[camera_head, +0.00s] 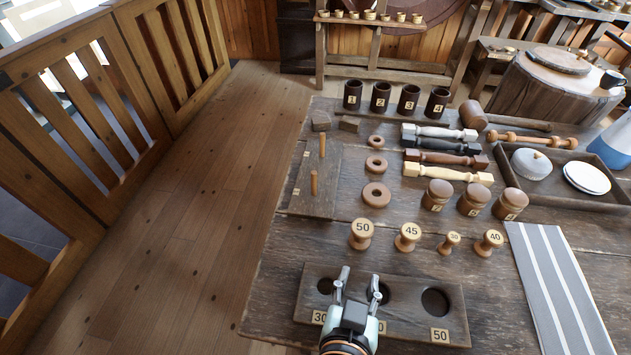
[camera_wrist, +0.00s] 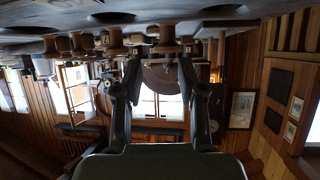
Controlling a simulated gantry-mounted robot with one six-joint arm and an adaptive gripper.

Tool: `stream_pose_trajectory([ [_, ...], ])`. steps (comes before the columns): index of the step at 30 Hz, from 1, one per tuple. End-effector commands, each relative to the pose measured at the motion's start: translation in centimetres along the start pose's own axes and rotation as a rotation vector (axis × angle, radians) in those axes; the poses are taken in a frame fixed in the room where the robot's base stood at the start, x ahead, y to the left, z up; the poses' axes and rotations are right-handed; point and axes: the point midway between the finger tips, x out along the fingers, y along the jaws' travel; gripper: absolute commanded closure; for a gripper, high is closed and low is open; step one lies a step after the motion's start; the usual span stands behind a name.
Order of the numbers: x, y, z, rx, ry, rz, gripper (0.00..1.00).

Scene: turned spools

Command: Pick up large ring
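Three wooden rings lie flat in a column on the table, right of the peg board. The large ring (camera_head: 376,195) is the nearest to me, with a medium ring (camera_head: 376,165) and a small ring (camera_head: 376,141) behind it. My gripper (camera_head: 358,281) is open and empty above the board with round holes, well in front of the large ring. The wrist view also shows my gripper (camera_wrist: 160,72) with its fingers spread and nothing between them. I cannot make out the rings in the wrist view, which looks upside down across the room.
Several numbered spools (camera_head: 361,234) stand between the gripper and the large ring. The holed board (camera_head: 455,318) lies under the gripper. A board with two upright pegs (camera_head: 314,182) is left of the rings.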

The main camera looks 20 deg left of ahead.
Motion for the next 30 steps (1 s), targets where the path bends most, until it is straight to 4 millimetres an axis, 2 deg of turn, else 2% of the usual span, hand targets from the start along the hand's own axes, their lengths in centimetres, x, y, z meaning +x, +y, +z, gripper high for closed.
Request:
stream_pose_trajectory([
  [10, 0.01, 0.0, 0.01, 0.0, 0.0, 0.0, 0.58],
  [18, 0.01, 0.0, 0.01, 0.0, 0.0, 0.0, 0.13],
  [21, 0.01, 0.0, 0.01, 0.0, 0.0, 0.0, 0.0],
  [30, -0.09, -0.01, -0.17, 0.0, 0.0, 0.0, 0.0],
])
